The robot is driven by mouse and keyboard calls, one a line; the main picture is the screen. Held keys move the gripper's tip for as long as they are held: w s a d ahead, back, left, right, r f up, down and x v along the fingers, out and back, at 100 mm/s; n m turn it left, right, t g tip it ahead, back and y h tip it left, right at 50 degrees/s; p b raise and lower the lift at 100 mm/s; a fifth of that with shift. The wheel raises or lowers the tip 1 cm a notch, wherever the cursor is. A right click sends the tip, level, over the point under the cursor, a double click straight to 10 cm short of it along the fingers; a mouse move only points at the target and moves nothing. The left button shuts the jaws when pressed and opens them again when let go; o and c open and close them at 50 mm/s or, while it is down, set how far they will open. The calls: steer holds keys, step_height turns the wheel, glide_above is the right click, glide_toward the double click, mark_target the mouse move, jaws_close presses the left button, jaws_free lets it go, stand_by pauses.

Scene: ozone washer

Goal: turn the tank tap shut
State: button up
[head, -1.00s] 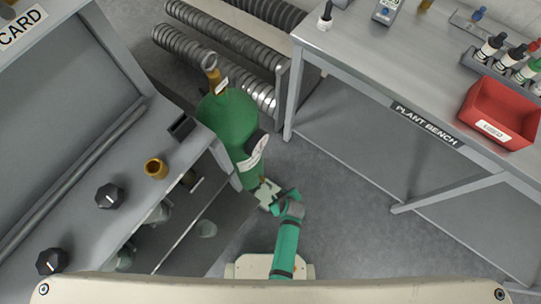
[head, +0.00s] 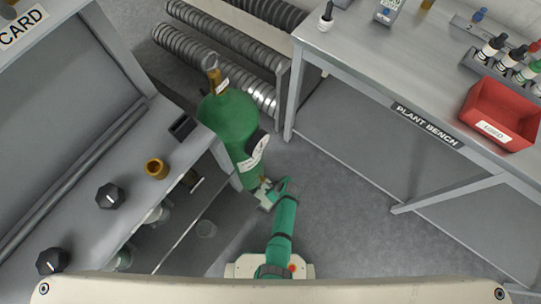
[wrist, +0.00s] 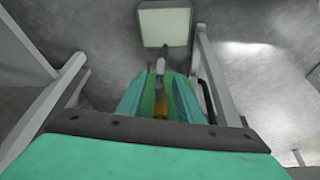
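The green tank (head: 232,125) stands at the centre of the head view. A brass fitting with a grey ring (head: 212,76) is at its far end. A small brass tap (head: 262,181) shows at its near, lower end, beside a pale piece, and is partly covered. My gripper (head: 276,189) is at this lower end. In the wrist view my gripper (wrist: 160,98) has its two teal fingers apart, with green, grey and brass parts showing between or behind them. I cannot tell whether the fingers touch the tap.
The plant bench (head: 375,75) with a red bin (head: 500,112) is on the right. Ribbed hoses (head: 205,58) lie behind the tank. The floor (head: 340,220) right of my arm is clear.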

mark_target(270, 187)
steer(key=shift+x, duration=1.55)
steer(key=shift+w, duration=0.1)
steer(key=shift+c, duration=0.6)
jaws_close()
